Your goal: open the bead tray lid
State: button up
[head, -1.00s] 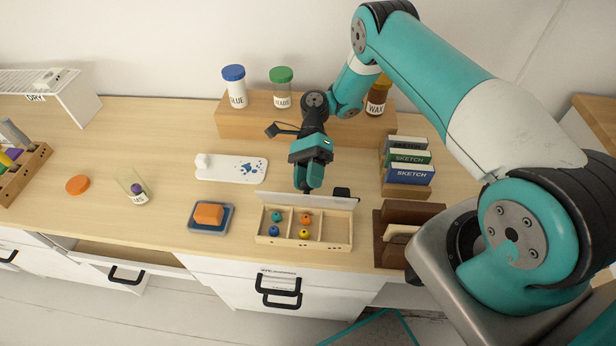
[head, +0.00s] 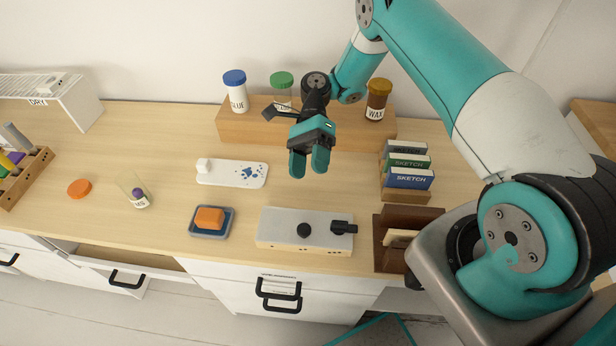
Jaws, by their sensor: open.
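The bead tray (head: 304,245) is a light wooden box near the front edge of the desk. Its pale grey lid (head: 275,228) lies flat over it and hides the beads and compartments. The lid bears a round black knob (head: 304,230) near its middle and a black handle or latch piece (head: 343,227) at its right end. My gripper (head: 310,172) is open and empty, above the desk behind the tray, with its fingers pointing down and clear of the lid.
A blue dish with an orange sponge (head: 209,217) sits left of the tray. Brown wooden holders and sketch boxes (head: 408,180) stand to its right. Jars stand on a wooden riser (head: 240,126) behind. A white palette (head: 231,174) lies back left. An open drawer (head: 130,258) shows at front left.

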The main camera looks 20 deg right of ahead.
notch_tip(320, 180, up, 14)
jog(key=p, duration=1.2)
jog(key=shift+f, duration=0.2)
jog(key=s+a+r+n+t+h+b, duration=0.1)
jog(key=s+a+r+n+t+b, duration=0.15)
jog(key=r+n, duration=0.35)
jog(key=s+a+r+n+t+h+b, duration=0.1)
jog(key=a+r+n+t, duration=0.25)
jog(key=r, duration=0.45)
jog(key=s+d+r+n+t+h+b, duration=0.1)
jog(key=s+n+t, duration=0.4)
jog(key=s+n, duration=0.7)
jog(key=shift+s+d+r+n+t+b, duration=0.25)
jog(key=shift+r+n+t+b, duration=0.3)
jog(key=shift+b, duration=0.7)
